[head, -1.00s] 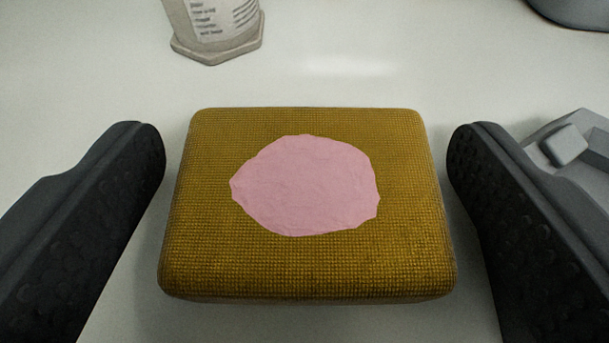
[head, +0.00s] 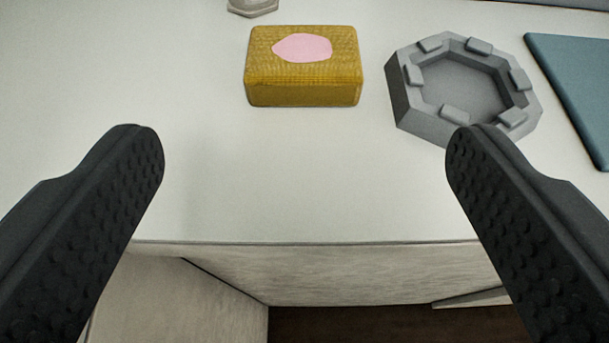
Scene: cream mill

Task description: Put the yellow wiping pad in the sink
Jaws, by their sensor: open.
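The yellow wiping pad (head: 303,92) is a thick mustard-coloured block with a woven surface and a pink patch on top. It lies flat on the white counter, in the upper middle of the head view. My gripper (head: 305,150) is open and empty, its two dark studded fingers wide apart. It is on the near side of the pad, apart from it, above the counter's front part. No sink can be made out in this view.
A grey octagonal tray (head: 397,95) with raised blocks on its rim stands right of the pad. A blue-green flat board (head: 580,80) lies at the far right. A pale hexagonal base (head: 252,6) shows behind the pad. The counter's front edge (head: 310,242) runs below; the counter's left is clear.

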